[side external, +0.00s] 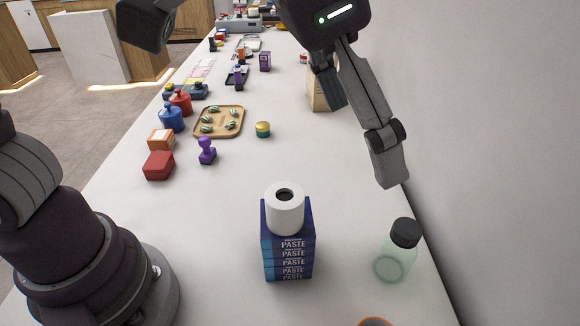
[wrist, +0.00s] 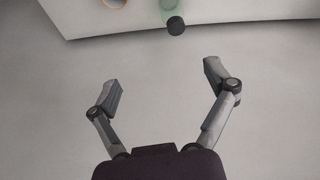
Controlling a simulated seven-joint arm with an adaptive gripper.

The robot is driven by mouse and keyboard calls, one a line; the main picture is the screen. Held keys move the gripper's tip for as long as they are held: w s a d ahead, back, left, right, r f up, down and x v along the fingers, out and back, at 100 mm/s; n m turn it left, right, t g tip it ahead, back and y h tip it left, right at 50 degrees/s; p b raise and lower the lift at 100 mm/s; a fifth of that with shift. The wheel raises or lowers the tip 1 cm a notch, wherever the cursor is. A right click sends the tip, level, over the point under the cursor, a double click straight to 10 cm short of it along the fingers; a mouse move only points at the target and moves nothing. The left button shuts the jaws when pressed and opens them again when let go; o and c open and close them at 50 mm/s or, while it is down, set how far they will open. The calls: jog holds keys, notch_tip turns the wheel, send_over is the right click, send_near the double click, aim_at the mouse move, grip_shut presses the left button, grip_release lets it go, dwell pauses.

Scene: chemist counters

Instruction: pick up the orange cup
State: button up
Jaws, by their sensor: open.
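An orange round rim (side external: 375,322), which looks like the cup, is cut off by the bottom edge of the side view. In the wrist view an orange ring (wrist: 115,3) is cut off by the top edge, on the pale counter. My gripper (wrist: 163,90) is open and empty, with its fingers spread wide. In the side view my gripper (side external: 362,135) hangs high at the upper right, above the counter and well apart from the orange rim. Most of the cup's body is out of frame.
A green bottle with a black cap (side external: 392,262) stands near the orange rim and also shows in the wrist view (wrist: 175,24). A blue paste box stack (side external: 287,247) bears a white roll (side external: 285,210). A wall (side external: 500,130) bounds the right. Many small items, including a wooden tray (side external: 236,128), crowd farther back.

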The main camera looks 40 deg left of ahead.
jog(key=s+d+f+m, duration=0.2)
jog(key=s+d, duration=0.2)
jog(key=d, duration=0.3)
send_near(370, 321)
jog(key=d+f, duration=0.2)
jog(key=shift+g+h, duration=0.3)
jog(key=shift+g, duration=0.1)
jog(key=x, duration=0.7)
jog(key=s+x, duration=0.1)
jog(key=x, duration=0.2)
jog(key=shift+w+a+f, duration=0.15)
jog(key=shift+a+f, duration=0.15)
jog(key=shift+f, duration=0.2)
jog(key=c, duration=0.9)
